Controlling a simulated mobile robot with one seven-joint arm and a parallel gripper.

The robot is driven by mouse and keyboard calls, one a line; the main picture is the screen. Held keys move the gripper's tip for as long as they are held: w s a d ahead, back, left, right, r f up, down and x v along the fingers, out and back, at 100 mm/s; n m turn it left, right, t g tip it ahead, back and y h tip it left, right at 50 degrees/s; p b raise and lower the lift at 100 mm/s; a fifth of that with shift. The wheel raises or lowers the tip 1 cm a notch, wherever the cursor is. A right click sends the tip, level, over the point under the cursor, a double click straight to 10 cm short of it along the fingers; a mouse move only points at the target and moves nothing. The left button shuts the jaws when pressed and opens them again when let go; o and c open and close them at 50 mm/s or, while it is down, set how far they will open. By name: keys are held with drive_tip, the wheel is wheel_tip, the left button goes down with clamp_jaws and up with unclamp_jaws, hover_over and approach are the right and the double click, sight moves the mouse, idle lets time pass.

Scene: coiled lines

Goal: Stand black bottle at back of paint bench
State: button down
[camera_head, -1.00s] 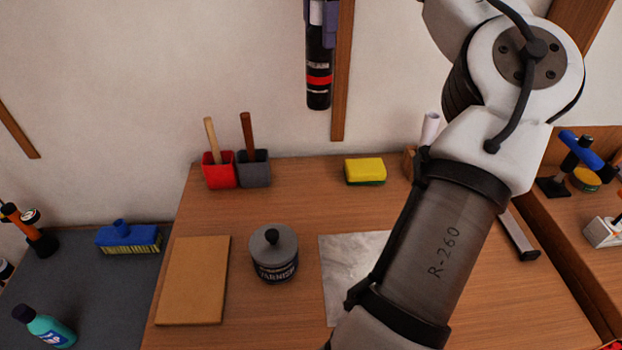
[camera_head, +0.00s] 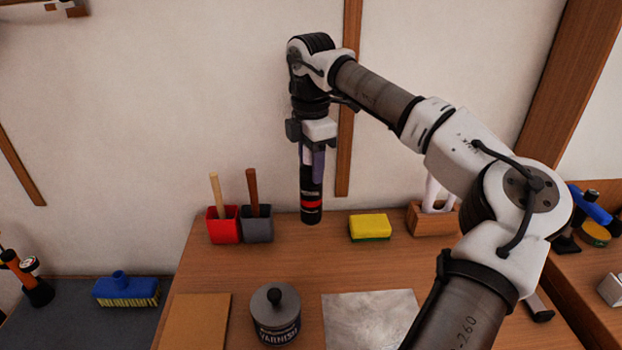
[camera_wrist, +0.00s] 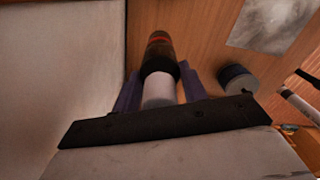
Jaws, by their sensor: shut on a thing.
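The black bottle (camera_head: 311,196) has a red band and a pale top, and it is upright at the back of the paint bench (camera_head: 290,256). My gripper (camera_head: 313,158) is shut on its upper part from above. In the wrist view the bottle (camera_wrist: 158,53) sits between the two purple fingers (camera_wrist: 160,88). Its base shows just over the bench's back strip, close to the wall. I cannot tell whether the base touches the wood.
Left of the bottle stand a red cup (camera_head: 223,225) and a grey cup (camera_head: 257,224) with handles in them. Right of it lies a yellow sponge (camera_head: 369,226), then a wooden holder (camera_head: 432,219). A varnish tin (camera_head: 276,316) and a grey sheet (camera_head: 370,318) are nearer the front.

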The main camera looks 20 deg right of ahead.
sight(311, 183)
drive_tip(key=shift+f+p, duration=0.3)
drive_tip(key=shift+f, duration=1.9)
drive_tip(key=shift+f, duration=0.25)
drive_tip(key=c, duration=0.8)
unclamp_jaws()
drive_tip(key=shift+r, duration=0.1)
wheel_tip(311, 183, up, 12)
drive_tip(key=shift+r+b, duration=0.2)
drive_tip(key=shift+b, duration=0.45)
